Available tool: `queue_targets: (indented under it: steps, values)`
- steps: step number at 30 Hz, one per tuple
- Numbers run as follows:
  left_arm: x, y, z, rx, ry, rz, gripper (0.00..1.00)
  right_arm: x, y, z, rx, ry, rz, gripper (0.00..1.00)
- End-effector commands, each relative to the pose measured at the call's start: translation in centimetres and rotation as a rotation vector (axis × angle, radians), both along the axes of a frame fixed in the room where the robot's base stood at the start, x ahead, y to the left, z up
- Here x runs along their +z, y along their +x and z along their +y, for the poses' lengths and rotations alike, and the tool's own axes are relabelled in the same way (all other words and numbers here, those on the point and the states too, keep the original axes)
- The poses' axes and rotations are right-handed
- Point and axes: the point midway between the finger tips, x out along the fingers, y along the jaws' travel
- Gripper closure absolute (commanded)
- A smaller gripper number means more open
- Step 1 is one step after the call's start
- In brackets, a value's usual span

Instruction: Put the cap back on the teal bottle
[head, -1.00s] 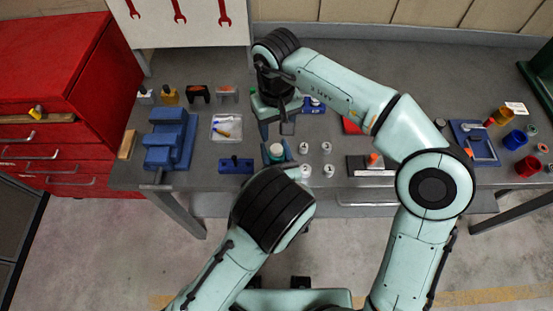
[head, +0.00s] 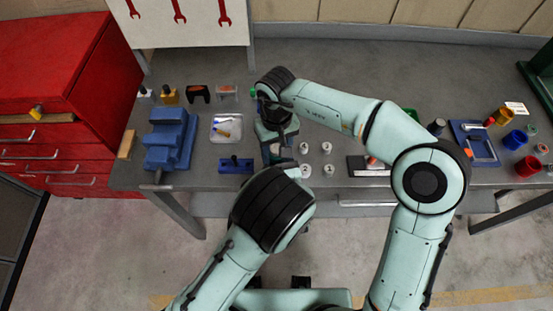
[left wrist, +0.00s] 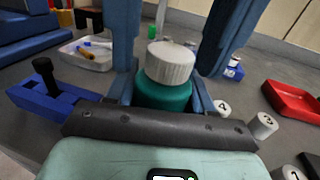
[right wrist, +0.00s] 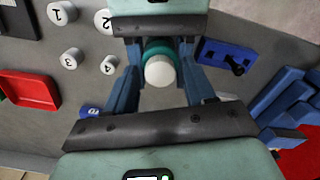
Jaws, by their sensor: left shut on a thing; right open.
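The teal bottle (left wrist: 163,92) stands upright, with the white ribbed cap (left wrist: 170,62) on its top; I cannot tell how tightly it is seated. My left gripper (left wrist: 163,98) is shut on the bottle's body. My right gripper (right wrist: 160,98) is open, its fingers on either side of the cap with gaps showing. The right wrist view shows the cap (right wrist: 159,71) from above, with teal (right wrist: 156,46) around it. In the head view my right gripper (head: 277,152) covers most of the bottle, and my left gripper is mostly hidden by its arm.
Several white numbered cylinders (head: 326,147) stand just right of the bottle. A blue block with a black knob (head: 236,164) is to its left, with a tray of pens (head: 227,128) behind that. A red tray (left wrist: 292,100) lies to the right. A blue vise (head: 172,140) is farther left.

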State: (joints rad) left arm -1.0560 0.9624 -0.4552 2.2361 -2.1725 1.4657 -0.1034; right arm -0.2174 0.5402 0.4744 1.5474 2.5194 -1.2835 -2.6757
Motion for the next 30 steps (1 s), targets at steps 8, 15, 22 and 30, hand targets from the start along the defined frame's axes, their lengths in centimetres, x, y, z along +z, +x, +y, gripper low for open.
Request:
queue_targets:
  steps: [8, 15, 22, 30]
  values:
    - [-0.04, -0.01, 0.01, 0.000, 0.000, 0.001, 1.00, 0.02, -0.01, 0.00, 0.000, 0.000, 0.000, 1.00]
    - [-0.04, -0.01, 0.01, 0.000, 0.000, 0.001, 1.00, 0.02, -0.01, -0.01, -0.064, 0.000, 0.001, 1.00]
    - [-0.04, -0.01, 0.01, 0.000, 0.000, 0.001, 1.00, 0.01, -0.02, -0.01, -0.505, 0.000, 0.001, 1.00]
    - [-0.04, -0.01, 0.01, 0.000, 0.000, 0.001, 1.00, -0.04, -0.03, -0.05, -1.119, 0.000, 0.001, 1.00]
